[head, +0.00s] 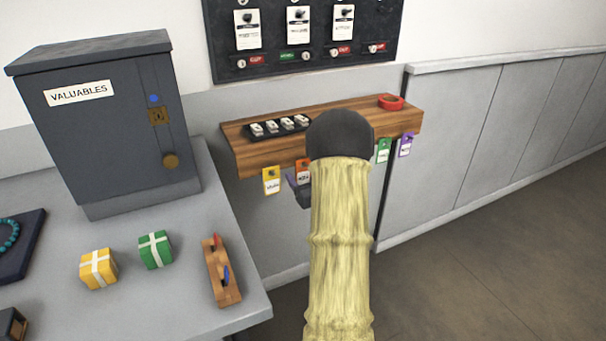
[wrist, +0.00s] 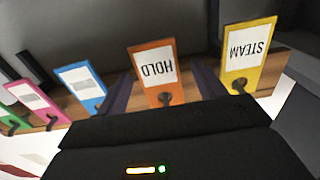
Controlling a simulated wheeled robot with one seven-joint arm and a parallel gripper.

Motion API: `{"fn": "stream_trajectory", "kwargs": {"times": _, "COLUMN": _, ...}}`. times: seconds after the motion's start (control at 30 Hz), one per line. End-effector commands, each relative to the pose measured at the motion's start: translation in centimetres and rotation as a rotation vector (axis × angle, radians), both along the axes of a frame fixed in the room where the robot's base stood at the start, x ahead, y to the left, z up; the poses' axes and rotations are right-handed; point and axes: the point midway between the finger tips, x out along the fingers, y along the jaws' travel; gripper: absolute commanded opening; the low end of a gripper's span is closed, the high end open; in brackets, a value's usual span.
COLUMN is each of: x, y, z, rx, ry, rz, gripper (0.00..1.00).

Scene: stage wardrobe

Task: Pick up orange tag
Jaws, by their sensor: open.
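The orange tag (head: 302,170) hangs from the front edge of the wooden shelf in the head view, partly hidden by my arm. In the wrist view the orange tag (wrist: 153,72) reads HOLD, upside down, and hangs on a dark hook. My gripper (wrist: 161,78) is open, with one dark finger on each side of this tag. I see no finger clearly touching it. In the head view my forearm hides most of my gripper; a dark part (head: 301,192) shows just below the orange tag.
A yellow tag (wrist: 250,58) reading STEAM hangs close beside one finger; a blue tag (wrist: 81,88) and a pink tag (wrist: 25,102) hang on the other side. The shelf (head: 245,160) carries a tray of small pieces and a red ring (head: 390,102). A grey cabinet (head: 105,130) stands left.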

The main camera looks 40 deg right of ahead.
Motion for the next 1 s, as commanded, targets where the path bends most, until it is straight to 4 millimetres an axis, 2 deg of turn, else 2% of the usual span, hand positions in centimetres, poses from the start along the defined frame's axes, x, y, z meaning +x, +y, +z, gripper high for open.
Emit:
{"fn": "stream_trajectory", "kwargs": {"times": 0.37, "x": -0.05, "y": -0.02, "z": 0.03, "rx": 0.000, "ry": -0.001, "rz": 0.000, "gripper": 0.69}}
{"fn": "stream_trajectory", "kwargs": {"times": 0.6, "x": -0.06, "y": -0.02, "z": 0.03, "rx": 0.000, "ry": -0.001, "rz": 0.000, "gripper": 0.22}}
{"fn": "stream_trajectory", "kwargs": {"times": 0.73, "x": -0.06, "y": -0.02, "z": 0.04, "rx": 0.000, "ry": -0.001, "rz": 0.000, "gripper": 0.21}}
{"fn": "stream_trajectory", "kwargs": {"times": 0.77, "x": -0.06, "y": -0.02, "z": 0.04, "rx": 0.000, "ry": -0.001, "rz": 0.000, "gripper": 0.18}}
{"fn": "stream_trajectory", "kwargs": {"times": 1.0, "x": -0.06, "y": -0.02, "z": 0.30, "rx": 0.000, "ry": -0.001, "rz": 0.000, "gripper": 0.18}}
